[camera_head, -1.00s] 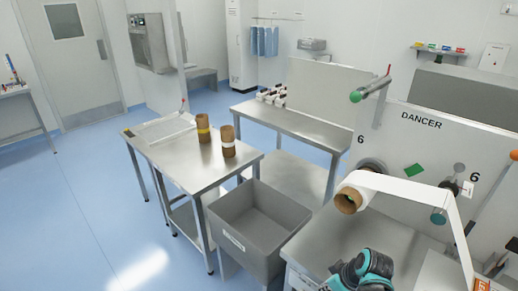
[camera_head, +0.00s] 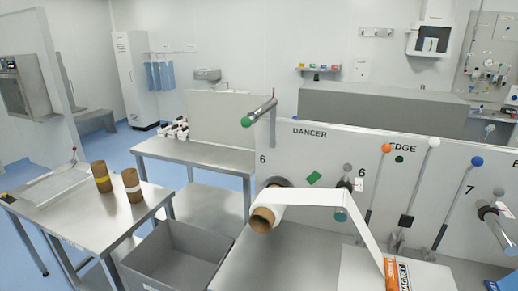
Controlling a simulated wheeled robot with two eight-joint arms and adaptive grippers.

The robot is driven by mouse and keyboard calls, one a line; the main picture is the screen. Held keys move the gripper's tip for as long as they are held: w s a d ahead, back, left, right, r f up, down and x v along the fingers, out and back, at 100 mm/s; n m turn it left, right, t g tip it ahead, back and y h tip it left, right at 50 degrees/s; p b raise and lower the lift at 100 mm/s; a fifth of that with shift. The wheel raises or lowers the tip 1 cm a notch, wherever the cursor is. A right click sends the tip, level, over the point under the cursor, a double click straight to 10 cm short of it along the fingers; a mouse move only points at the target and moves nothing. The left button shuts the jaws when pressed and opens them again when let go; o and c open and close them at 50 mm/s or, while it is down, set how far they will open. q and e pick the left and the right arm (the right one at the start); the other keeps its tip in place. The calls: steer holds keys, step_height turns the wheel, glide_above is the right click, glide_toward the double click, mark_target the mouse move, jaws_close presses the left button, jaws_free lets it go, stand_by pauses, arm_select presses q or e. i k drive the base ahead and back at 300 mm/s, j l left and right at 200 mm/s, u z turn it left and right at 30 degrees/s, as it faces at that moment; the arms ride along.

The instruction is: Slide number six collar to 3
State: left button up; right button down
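The machine panel (camera_head: 325,150) carries two "6" marks, one left of the paper roll and one right of the green diamond. Beside the right-hand mark a short metal shaft (camera_head: 344,184) sticks out, with a small white tag (camera_head: 357,184) on it. I cannot tell which part is the number six collar, and no scale figure "3" is readable. Neither gripper is in view.
A grey bin (camera_head: 175,256) stands left of the machine's bench. A steel table (camera_head: 80,215) with two brown cores is further left. A green-ended bar (camera_head: 260,110) juts out above the roll. Levers with orange, white and blue knobs stand right. An orange-white box (camera_head: 397,274) is low.

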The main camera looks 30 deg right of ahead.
mark_target(347, 167)
steer(key=z, duration=1.8)
